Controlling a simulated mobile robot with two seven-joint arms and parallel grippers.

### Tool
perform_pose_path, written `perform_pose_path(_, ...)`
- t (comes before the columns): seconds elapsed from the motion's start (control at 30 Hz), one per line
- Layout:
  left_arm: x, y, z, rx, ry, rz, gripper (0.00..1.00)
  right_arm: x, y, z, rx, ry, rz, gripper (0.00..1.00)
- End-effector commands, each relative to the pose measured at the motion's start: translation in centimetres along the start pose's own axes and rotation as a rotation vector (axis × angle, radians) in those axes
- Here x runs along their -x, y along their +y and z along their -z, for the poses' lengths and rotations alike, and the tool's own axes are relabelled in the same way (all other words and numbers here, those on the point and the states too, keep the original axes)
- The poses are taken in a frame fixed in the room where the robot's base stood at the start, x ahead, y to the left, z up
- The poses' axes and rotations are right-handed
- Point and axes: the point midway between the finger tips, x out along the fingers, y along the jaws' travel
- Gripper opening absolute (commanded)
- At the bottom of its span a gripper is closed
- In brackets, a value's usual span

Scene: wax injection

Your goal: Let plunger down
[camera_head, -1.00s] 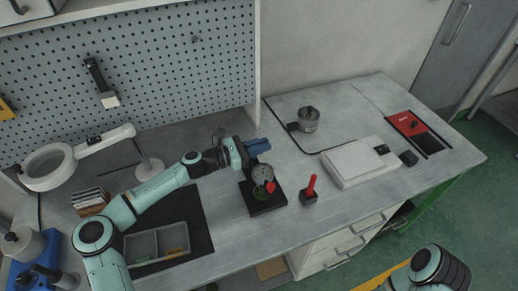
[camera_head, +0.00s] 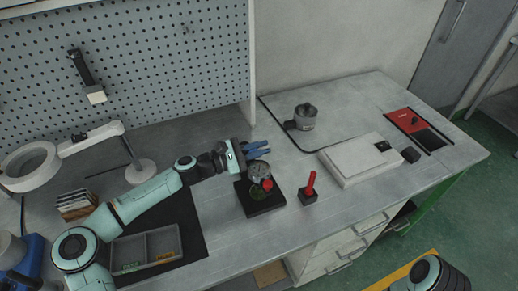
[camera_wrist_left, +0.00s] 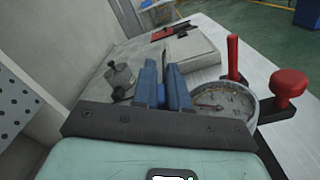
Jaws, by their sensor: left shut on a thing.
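The gauge stand has a black base (camera_head: 266,208) with a round dial (camera_head: 259,169) and a red knob (camera_head: 267,184) above a green piece (camera_head: 256,194). My left gripper (camera_head: 257,150) has blue fingers at the top back of the dial. It is shut on a part there, likely the plunger, which the fingers and dial hide. In the left wrist view, the fingers (camera_wrist_left: 165,88) stand close together beside the dial (camera_wrist_left: 222,101), with the red knob (camera_wrist_left: 291,84) to the right. My right gripper is out of view.
A red-handled tool (camera_head: 311,184) stands in a small dark block just right of the stand. A white box (camera_head: 350,165), a metal pot (camera_head: 305,116) and a red-and-black device (camera_head: 412,124) lie further right. A grey divided tray (camera_head: 146,251) is at the left. Bare tabletop lies in front.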

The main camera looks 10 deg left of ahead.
Motion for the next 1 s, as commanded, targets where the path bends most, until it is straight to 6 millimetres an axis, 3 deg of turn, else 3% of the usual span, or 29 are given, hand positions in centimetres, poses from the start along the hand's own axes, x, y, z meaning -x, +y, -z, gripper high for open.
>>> perform_pose_path(0.3,-0.08,0.05,-0.45,-0.004,-0.008,0.002,0.00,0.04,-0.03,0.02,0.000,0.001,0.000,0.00)
perform_pose_path(0.33,-0.08,0.04,-0.45,-0.003,-0.008,0.002,0.17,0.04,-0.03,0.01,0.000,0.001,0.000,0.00)
perform_pose_path(0.4,-0.08,0.03,-0.40,-0.003,-0.007,0.002,0.36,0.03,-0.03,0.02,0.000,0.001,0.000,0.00)
perform_pose_path(1.0,-0.06,-0.02,0.22,0.001,0.003,0.002,0.36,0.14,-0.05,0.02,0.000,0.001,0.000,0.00)
